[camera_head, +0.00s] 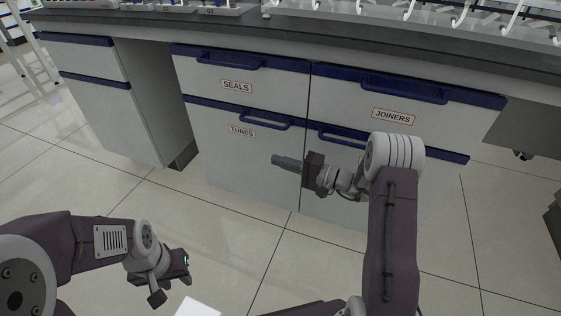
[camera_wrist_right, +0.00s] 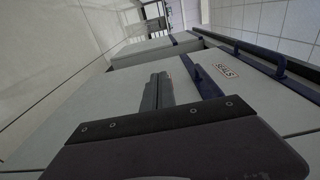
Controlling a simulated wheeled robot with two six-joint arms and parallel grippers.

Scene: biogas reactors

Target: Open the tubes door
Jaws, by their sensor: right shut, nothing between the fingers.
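The tubes door (camera_head: 235,165) is a pale grey cabinet front with a "TUBES" label (camera_head: 242,131). It looks shut, flush with the fronts beside it. Its blue handle (camera_head: 266,122) is at the top right of the door, and a blue bar in the right wrist view (camera_wrist_right: 203,80) appears to be the same handle. My right gripper (camera_head: 276,159) is shut and empty, in front of the door and below the handle. Its fingers (camera_wrist_right: 157,91) are together in the wrist view, apart from the handle. My left gripper (camera_head: 173,281) is low at the left, seemingly open and empty, away from the cabinet.
The seals drawer (camera_head: 205,75) is directly above the tubes door. The joiners drawer (camera_head: 345,95) is to the right, with another blue-handled front below it. A dark countertop (camera_head: 300,40) runs above. The tiled floor (camera_head: 235,240) in front is clear.

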